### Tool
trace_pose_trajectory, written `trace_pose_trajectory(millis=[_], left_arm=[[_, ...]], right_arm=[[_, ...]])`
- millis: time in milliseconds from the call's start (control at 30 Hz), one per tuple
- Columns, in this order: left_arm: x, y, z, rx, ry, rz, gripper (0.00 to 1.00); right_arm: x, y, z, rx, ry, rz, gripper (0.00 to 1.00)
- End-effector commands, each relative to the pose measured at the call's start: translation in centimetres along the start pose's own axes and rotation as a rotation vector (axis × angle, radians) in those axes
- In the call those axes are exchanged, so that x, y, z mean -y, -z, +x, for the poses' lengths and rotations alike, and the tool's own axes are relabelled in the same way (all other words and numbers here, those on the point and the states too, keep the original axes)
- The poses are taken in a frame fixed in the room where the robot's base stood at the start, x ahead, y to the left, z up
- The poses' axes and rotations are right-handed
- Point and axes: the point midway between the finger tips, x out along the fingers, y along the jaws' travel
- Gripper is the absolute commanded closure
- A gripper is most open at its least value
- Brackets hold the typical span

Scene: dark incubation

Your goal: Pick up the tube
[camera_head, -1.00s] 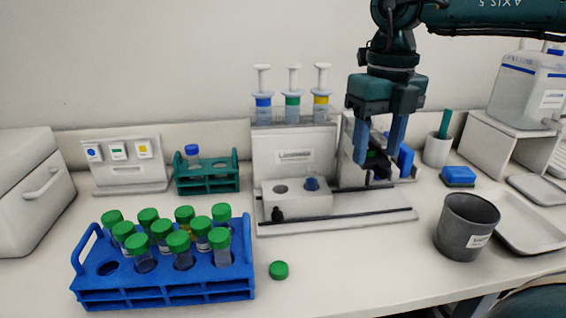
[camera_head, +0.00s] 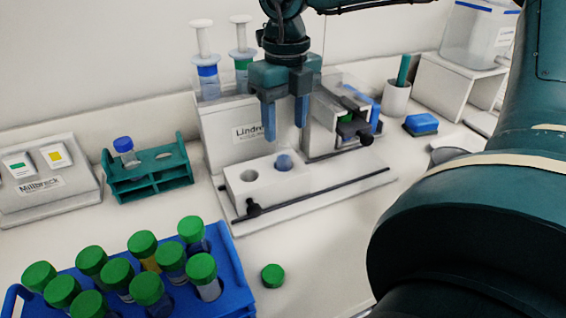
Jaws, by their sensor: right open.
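My right gripper (camera_head: 285,131) hangs from above with its two fingers pointing down. It is open and empty, and in the picture it sits just above a white block (camera_head: 262,190). A small bluish open-topped tube (camera_head: 284,162) stands in the block's right hole; only its top shows. The left hole (camera_head: 249,175) looks empty. Several green-capped tubes (camera_head: 201,270) stand in a blue rack (camera_head: 238,285) at lower left. One blue-capped tube (camera_head: 126,152) stands in a teal rack (camera_head: 150,190). My left gripper is not in view.
A loose green cap (camera_head: 272,276) lies on the bench. Blue and green-marked plungers (camera_head: 207,72) stand behind the gripper. A device with a black knob (camera_head: 352,125) is to its right. My own large arm link covers the lower right. Bare bench lies in front of the block.

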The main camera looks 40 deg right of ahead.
Motion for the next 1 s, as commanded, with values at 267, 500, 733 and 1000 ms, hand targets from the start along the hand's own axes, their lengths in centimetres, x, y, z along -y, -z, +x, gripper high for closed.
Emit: trace_pose_trajectory(millis=[267, 500, 733, 1000], left_arm=[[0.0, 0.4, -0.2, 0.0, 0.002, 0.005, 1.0], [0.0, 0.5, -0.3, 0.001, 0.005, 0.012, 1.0], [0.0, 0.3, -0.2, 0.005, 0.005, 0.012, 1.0], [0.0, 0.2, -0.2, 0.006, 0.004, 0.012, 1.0]], right_arm=[[0.0, -0.1, 2.6, -0.005, -0.001, -0.001, 0.49], [0.0, -0.3, 5.6, -0.001, -0.001, 0.0, 0.49], [0.0, -0.3, 5.9, 0.0, 0.0, 0.0, 0.49], [0.0, -0.3, 5.8, 0.001, 0.0, 0.0, 0.68]])
